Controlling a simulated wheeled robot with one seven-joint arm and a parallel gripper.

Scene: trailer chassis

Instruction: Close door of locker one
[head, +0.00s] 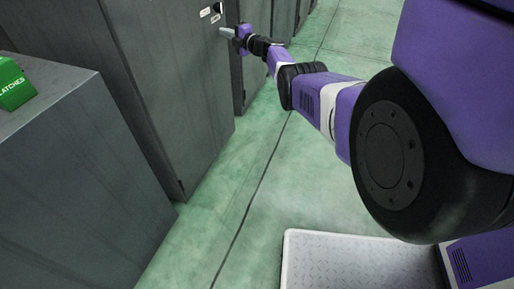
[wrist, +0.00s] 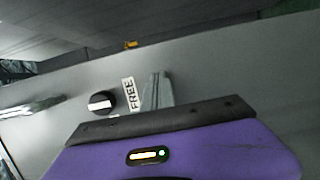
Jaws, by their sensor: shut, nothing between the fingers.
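A tall grey locker door (head: 178,85) stands at upper left in the head view, with small white labels and a dark round knob near its top. I cannot tell how far it is open, nor read which locker number it bears. In the wrist view the grey door panel (wrist: 222,75) carries a "FREE" label (wrist: 129,94) and a black-and-white knob (wrist: 101,102). My gripper (head: 226,32) is shut and empty, its fingertips at the door face beside the labels. In the wrist view the fingers (wrist: 159,88) are together just right of the label; contact is unclear.
A lower grey cabinet (head: 75,185) with a green box (head: 14,84) on top stands at left. More grey lockers (head: 262,70) continue behind my gripper. The green floor (head: 270,190) is clear in the middle. A pale handle-like part (wrist: 30,107) shows at left in the wrist view.

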